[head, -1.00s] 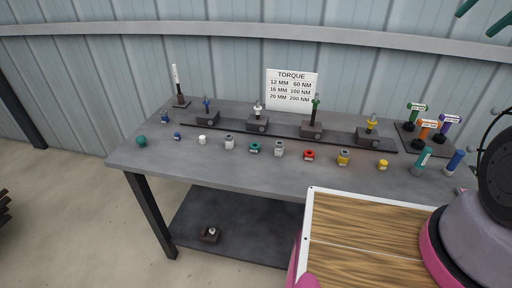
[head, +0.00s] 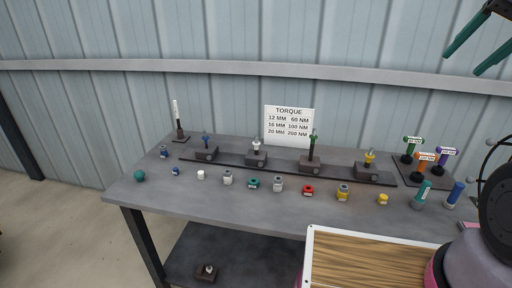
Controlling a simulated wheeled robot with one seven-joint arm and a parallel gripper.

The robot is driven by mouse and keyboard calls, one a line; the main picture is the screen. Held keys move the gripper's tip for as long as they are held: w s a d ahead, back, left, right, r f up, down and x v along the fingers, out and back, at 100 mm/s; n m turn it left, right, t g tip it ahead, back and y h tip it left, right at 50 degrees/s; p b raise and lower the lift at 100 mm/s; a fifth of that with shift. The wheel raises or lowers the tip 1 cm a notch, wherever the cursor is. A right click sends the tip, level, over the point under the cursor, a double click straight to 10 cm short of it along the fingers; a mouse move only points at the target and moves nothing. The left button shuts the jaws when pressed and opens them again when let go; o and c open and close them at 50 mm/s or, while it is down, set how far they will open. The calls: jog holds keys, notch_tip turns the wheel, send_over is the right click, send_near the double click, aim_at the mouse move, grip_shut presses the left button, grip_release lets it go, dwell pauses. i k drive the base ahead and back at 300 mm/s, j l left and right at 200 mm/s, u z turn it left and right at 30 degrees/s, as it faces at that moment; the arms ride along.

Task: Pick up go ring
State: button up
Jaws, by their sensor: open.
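The small teal ring-like piece (head: 253,183) with a pale label stands in the front row on the grey workbench (head: 165,202). A similar red ring-like piece (head: 308,190) stands to its right. The labels are too small to read, so I cannot tell for sure which is the go ring. My gripper (head: 462,63) shows at the top right with two teal fingers apart and nothing between them. In the picture it is high above the bench, far from both pieces.
Near them stand a grey piece (head: 278,185), a white-grey piece (head: 228,178) and a yellow piece (head: 342,192). Behind is a dark rail (head: 285,172) with several blocks and a torque sign (head: 289,127). Colored-handled tools (head: 423,192) crowd the right end. A wood-topped tray (head: 380,262) is in front.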

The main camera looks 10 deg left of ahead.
aim_at(254, 183)
jog(key=l+u, duration=0.1)
jog(key=u, duration=0.35)
jog(key=l+u, duration=0.15)
jog(key=u, duration=0.3)
jog(key=l+u, duration=0.1)
jog(key=u, duration=0.35)
jog(key=l+u, duration=0.15)
jog(key=u, duration=0.3)
